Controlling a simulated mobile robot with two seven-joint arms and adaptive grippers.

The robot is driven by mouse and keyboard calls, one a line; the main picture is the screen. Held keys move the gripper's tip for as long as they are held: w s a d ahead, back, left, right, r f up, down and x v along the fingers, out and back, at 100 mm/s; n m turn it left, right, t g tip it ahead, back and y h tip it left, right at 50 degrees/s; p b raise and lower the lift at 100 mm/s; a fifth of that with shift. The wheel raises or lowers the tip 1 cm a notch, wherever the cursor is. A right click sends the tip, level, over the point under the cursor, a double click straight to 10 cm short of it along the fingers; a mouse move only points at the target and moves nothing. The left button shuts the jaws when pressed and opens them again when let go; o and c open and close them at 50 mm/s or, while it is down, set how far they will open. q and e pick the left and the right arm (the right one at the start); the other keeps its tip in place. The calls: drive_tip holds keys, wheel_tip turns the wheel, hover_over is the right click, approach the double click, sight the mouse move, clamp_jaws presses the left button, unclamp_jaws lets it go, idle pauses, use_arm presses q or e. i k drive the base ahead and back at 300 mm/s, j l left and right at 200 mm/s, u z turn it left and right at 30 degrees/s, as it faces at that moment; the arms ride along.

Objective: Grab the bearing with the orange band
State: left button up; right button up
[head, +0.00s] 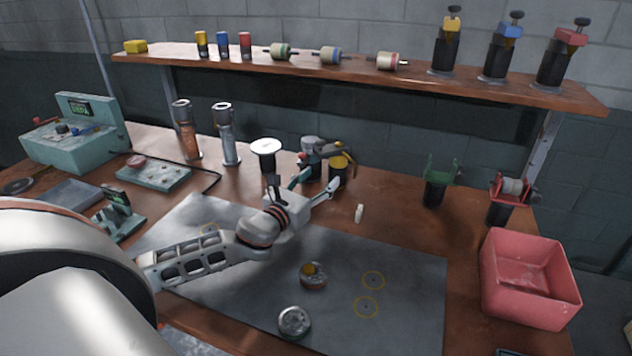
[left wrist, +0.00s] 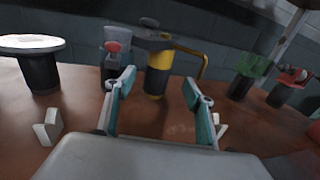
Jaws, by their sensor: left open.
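My left gripper (head: 318,183) is open and empty above the back edge of the grey mat. Its two teal fingers (left wrist: 160,86) stand apart in the left wrist view. Beyond them, a dark upright piece with an orange-yellow band (head: 340,170) shows between the fingers in the left wrist view (left wrist: 157,80); a curved brass-coloured arm is at its top. I cannot tell for certain which is the bearing. My right gripper is not in view.
A white-topped stand (head: 266,148) and a small red-knobbed piece (left wrist: 112,62) are left of the banded piece. Green (head: 437,180) and red (head: 508,197) forked stands and a pink bin (head: 528,280) are to the right. A silver round piece (head: 294,322) lies on the mat (head: 410,285).

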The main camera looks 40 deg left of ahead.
sight(313, 275)
drive_tip(key=k+l, duration=0.15)
drive_tip(key=k, duration=1.35)
